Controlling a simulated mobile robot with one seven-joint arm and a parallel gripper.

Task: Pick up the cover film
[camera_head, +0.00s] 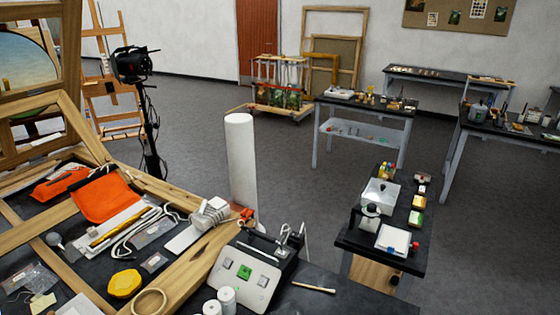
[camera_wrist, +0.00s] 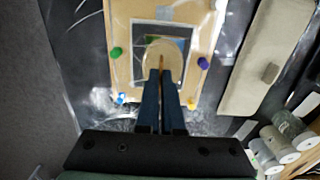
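In the wrist view, my gripper (camera_wrist: 161,74) has its two dark blue fingers close together, pointing at a tan oval piece (camera_wrist: 160,50). A thin orange-brown strip shows at the fingertips; I cannot tell whether it is held or lies beyond them. The oval overlaps a dark-bordered rectangle (camera_wrist: 138,68) on a pale wooden board (camera_wrist: 120,20) with green, purple, blue and orange pins around it. I cannot make out a cover film for certain; the oval or the rectangle's surface may be it. My gripper is not in the head view.
The head view shows a control box (camera_head: 243,278), a tall white cylinder (camera_head: 241,160) and a cluttered dark table with an orange pouch (camera_head: 106,197). Open floor lies beyond.

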